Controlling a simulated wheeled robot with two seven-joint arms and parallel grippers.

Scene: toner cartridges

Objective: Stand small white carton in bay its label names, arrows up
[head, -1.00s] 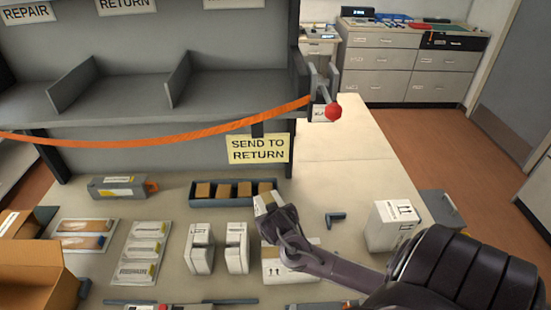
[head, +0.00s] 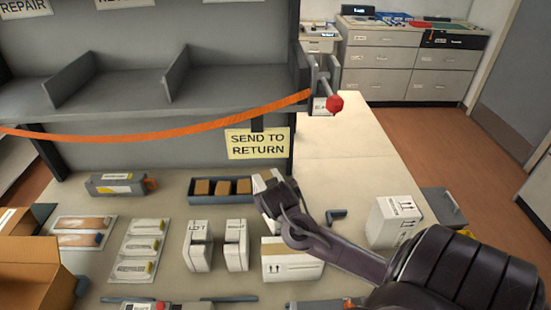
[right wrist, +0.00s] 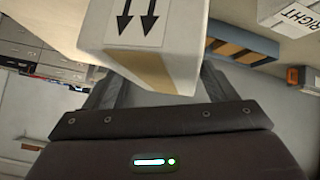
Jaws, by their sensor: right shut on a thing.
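My right gripper (head: 268,198) is shut on a small white carton (head: 266,181) and holds it over the right end of the blue tray. In the right wrist view the carton (right wrist: 155,40) sits between the fingers. It shows two black arrows pointing toward my palm and a tan tape strip. Its label cannot be read. The grey shelf (head: 225,88) at the back has divided bays, with a REPAIR sign (head: 24,7) and further signs cut off at the top. A yellow SEND TO RETURN sign (head: 258,143) hangs below the shelf. My left gripper is not in view.
The blue tray (head: 215,204) holds brown blocks. White cartons (head: 198,245), a larger arrowed carton (head: 290,266) and another at right (head: 393,221) stand on the table. The table's far right (head: 345,150) is clear.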

